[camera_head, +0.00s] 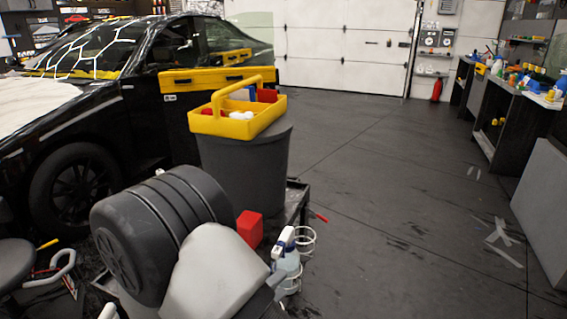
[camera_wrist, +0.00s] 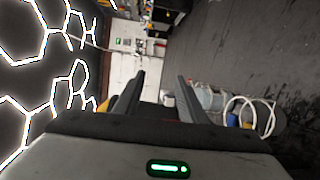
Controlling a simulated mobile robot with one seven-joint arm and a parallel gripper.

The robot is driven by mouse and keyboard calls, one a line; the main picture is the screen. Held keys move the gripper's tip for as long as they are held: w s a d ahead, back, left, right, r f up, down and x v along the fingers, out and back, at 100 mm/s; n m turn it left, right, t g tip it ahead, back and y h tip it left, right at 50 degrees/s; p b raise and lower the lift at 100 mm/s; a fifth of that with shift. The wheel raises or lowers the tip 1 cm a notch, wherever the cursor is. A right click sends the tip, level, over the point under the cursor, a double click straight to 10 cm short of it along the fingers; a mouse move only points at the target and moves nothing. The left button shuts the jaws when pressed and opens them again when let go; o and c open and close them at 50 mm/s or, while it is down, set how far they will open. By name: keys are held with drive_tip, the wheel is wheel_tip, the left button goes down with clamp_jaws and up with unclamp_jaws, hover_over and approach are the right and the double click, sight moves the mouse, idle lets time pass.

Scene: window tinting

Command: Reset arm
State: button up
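My gripper (camera_wrist: 161,76) shows in the wrist view as two dark fingers standing apart. It is open, and nothing is clearly held between them. The wrist view is turned sideways and shows the floor and several blurred items beyond the fingertips. In the head view, large dark ribbed and light grey parts at the lower left look like my own arm. The gripper's fingers cannot be made out there.
A black car (camera_head: 130,110) stands at the left. A yellow tool caddy (camera_head: 247,126) sits on a grey bin (camera_head: 245,165). A spray bottle (camera_head: 288,262) and red block (camera_head: 250,228) are beside my arm. A workbench (camera_head: 497,115) lines the right; the middle floor is clear.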

drive_tip(key=s+d+r+m+g+h, duration=0.1)
drive_tip(key=s+d+r+m+g, duration=0.15)
drive_tip(key=d+r+g, duration=0.35)
drive_tip(key=s+d+r+m+g+h, duration=0.1)
drive_tip(key=d+r+m+g, duration=0.15)
drive_tip(key=d, duration=0.55)
drive_tip(key=s+d+r+m+g+y, duration=0.3)
drive_tip(key=s+d+m+g+y, duration=0.15)
drive_tip(key=s+y, duration=0.3)
wheel_tip(320, 180, up, 34)
drive_tip(key=s+a+m+t+y+p, duration=0.1)
drive_tip(key=t+y+p, duration=0.4)
drive_tip(key=p, duration=2)
drive_tip(key=shift+s+a+f+p, duration=0.15)
drive_tip(key=shift+s+a+p, duration=0.2)
drive_tip(key=shift+s, duration=0.45)
